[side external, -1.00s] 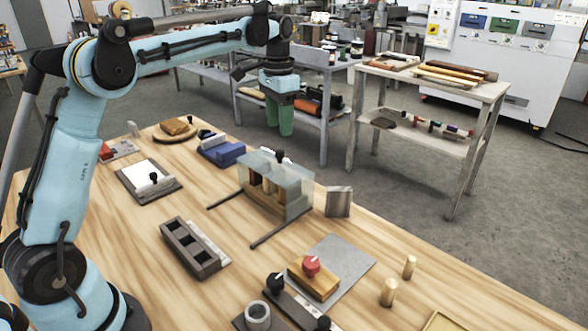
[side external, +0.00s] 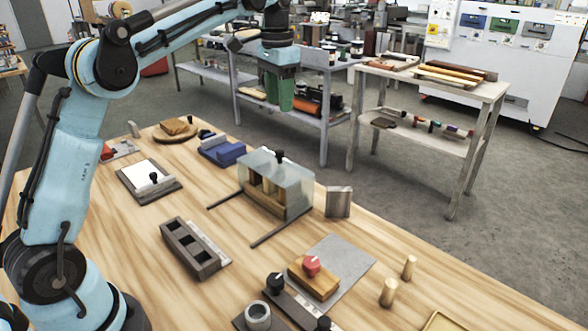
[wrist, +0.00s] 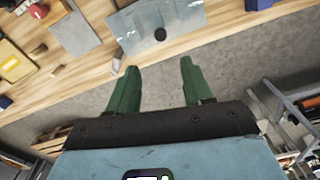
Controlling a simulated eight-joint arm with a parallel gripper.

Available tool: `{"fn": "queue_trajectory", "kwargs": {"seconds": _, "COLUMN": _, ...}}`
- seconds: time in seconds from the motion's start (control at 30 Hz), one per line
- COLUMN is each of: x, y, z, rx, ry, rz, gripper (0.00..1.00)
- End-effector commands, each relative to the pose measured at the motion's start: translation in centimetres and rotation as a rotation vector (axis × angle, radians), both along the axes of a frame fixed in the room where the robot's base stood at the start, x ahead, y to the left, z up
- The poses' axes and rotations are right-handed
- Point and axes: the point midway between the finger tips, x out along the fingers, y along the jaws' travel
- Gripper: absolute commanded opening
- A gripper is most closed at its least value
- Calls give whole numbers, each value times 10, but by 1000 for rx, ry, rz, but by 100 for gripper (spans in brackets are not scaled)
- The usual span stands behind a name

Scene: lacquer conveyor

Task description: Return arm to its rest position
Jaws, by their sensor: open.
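My gripper (side external: 278,103) is raised well above the far edge of the wooden table (side external: 130,225), with its green fingers pointing down. In the wrist view, the two green fingers (wrist: 155,92) are spread apart with nothing between them. A clear-covered box (side external: 290,180) with a black knob stands on the table below the gripper, and the gripper is not touching it. The covered box also shows in the wrist view (wrist: 185,18), beyond the fingertips.
The table holds a dark compartment tray (side external: 178,240), a wooden block with a red knob (side external: 312,283), a blue block (side external: 225,155) and wooden pegs (side external: 388,293). A grey shelf unit (side external: 325,140) and a pale shelf table (side external: 460,150) stand behind. The air around the gripper looks clear.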

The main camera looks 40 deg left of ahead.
Motion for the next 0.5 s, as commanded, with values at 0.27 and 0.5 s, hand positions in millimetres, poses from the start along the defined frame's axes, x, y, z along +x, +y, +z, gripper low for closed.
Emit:
{"fn": "queue_trajectory", "kwargs": {"seconds": 0.27, "x": -32, "y": -27, "z": 8, "rx": 14, "ry": -130, "rz": 44, "gripper": 50}}
{"fn": "queue_trajectory", "kwargs": {"seconds": 0.5, "x": -76, "y": -51, "z": -2, "rx": 12, "ry": -267, "rz": 93, "gripper": 50}}
